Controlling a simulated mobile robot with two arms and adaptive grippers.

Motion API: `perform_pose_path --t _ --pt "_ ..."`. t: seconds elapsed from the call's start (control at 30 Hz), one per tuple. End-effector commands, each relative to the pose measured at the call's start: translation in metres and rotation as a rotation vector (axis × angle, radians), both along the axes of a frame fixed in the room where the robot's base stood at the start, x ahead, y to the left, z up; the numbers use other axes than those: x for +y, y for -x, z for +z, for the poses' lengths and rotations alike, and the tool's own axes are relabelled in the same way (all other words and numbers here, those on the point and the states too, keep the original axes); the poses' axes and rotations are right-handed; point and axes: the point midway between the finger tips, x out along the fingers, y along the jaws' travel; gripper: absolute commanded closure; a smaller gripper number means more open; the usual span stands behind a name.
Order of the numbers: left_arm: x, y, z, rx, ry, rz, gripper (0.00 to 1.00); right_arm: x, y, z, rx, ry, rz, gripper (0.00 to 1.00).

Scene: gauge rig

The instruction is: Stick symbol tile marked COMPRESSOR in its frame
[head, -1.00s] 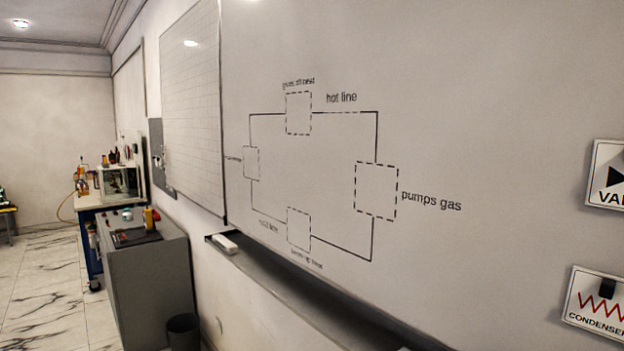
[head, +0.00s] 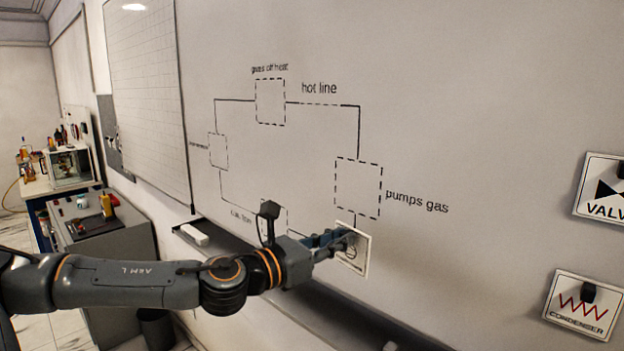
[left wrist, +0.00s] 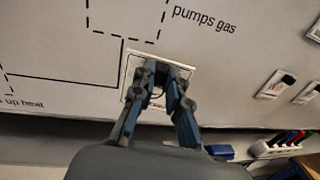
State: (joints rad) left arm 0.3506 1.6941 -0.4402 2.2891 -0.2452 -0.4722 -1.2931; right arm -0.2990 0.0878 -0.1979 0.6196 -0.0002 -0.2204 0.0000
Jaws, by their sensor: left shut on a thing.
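My left gripper (head: 345,240) is shut on a white square tile (head: 361,263). It holds the tile upright at the whiteboard, just below the dashed frame (head: 358,187) labelled "pumps gas". In the left wrist view the fingers (left wrist: 160,84) cover the middle of the tile (left wrist: 185,73). Part of a round symbol shows, but its lettering cannot be read. The "pumps gas" frame (left wrist: 127,18) is empty and above the tile there. I cannot tell whether the tile touches the board. My right gripper is not in view.
Valve (head: 602,190) and condenser (head: 582,304) tiles are on the board at right, each with a dark knob. Other dashed frames (head: 270,102) are in the diagram. A ledge with a white eraser (head: 194,235) runs below. A grey cabinet (head: 105,250) stands at left.

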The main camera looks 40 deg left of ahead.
Motion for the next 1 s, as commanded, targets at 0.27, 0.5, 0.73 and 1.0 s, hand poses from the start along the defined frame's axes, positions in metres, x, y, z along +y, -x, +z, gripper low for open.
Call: perform_pose_path --t 0.27,0.5,0.73,1.0 --pt "0.042 0.009 0.08 -0.002 -0.012 0.12 1.0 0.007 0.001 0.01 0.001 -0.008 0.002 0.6" --pt "0.046 0.006 0.093 0.002 -0.007 0.135 1.0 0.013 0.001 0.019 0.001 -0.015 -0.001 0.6" --pt "0.044 -0.013 0.094 0.005 -0.004 0.134 1.0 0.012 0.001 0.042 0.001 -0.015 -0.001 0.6" --pt "0.043 -0.031 0.09 0.006 -0.013 0.135 1.0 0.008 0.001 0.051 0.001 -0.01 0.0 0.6"
